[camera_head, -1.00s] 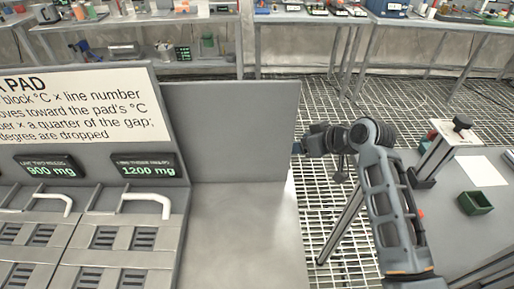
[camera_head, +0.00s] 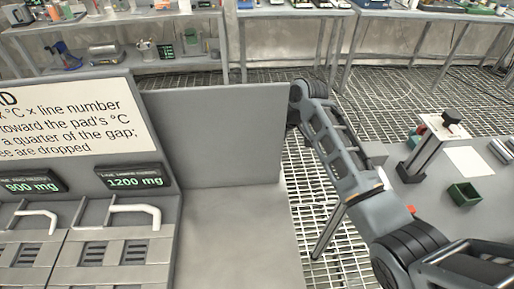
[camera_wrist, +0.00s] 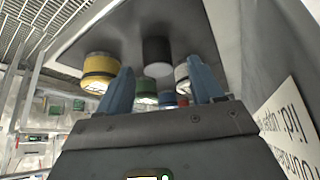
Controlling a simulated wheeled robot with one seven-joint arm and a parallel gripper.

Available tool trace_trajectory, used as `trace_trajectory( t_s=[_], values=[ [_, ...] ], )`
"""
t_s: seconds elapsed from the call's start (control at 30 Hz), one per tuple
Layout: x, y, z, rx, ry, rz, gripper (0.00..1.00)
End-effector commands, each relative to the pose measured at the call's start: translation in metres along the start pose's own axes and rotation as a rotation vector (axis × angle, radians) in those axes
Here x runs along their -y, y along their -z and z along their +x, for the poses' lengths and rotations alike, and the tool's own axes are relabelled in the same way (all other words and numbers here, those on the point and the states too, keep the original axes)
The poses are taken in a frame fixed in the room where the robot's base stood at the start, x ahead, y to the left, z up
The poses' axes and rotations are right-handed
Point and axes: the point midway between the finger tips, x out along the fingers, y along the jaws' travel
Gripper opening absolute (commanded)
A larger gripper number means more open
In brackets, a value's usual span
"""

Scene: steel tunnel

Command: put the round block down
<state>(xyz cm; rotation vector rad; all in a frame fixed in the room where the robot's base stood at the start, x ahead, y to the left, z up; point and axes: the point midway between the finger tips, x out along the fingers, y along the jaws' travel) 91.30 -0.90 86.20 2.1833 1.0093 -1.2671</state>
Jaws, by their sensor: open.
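In the wrist view, which is upside down, my gripper (camera_wrist: 160,66) has its two blue fingers spread apart with nothing clamped between them. A dark round block (camera_wrist: 157,50) stands on a grey surface (camera_wrist: 110,28), in line with the gap between the fingertips and a little beyond them. A yellow round block (camera_wrist: 100,68) stands to the left and a pale one (camera_wrist: 181,72) to the right, partly behind a finger. Green (camera_wrist: 146,86) and blue (camera_wrist: 168,98) blocks show farther back between the fingers. In the head view my gripper is hidden behind the grey panel (camera_head: 215,130).
A green box (camera_head: 463,194) sits on the right table. A printed sign (camera_wrist: 293,120) stands close by in the wrist view.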

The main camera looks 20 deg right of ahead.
Motion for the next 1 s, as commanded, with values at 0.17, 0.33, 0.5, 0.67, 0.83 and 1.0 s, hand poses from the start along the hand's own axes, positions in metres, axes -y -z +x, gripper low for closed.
trace_trajectory(
  t_s=[0.17,0.33,0.5,0.67,0.83,1.0],
  values=[
    [-0.002,0.001,0.021,0.000,0.000,0.001,0.66],
    [-0.002,0.001,0.027,-0.001,-0.002,0.000,0.66],
    [-0.002,0.001,0.027,-0.001,-0.002,0.000,0.64],
    [-0.002,0.001,0.027,-0.001,-0.002,0.001,0.49],
    [-0.002,0.001,0.027,-0.001,-0.002,0.001,0.33],
    [-0.002,0.001,0.027,-0.001,-0.002,0.001,0.16]
  ],
)
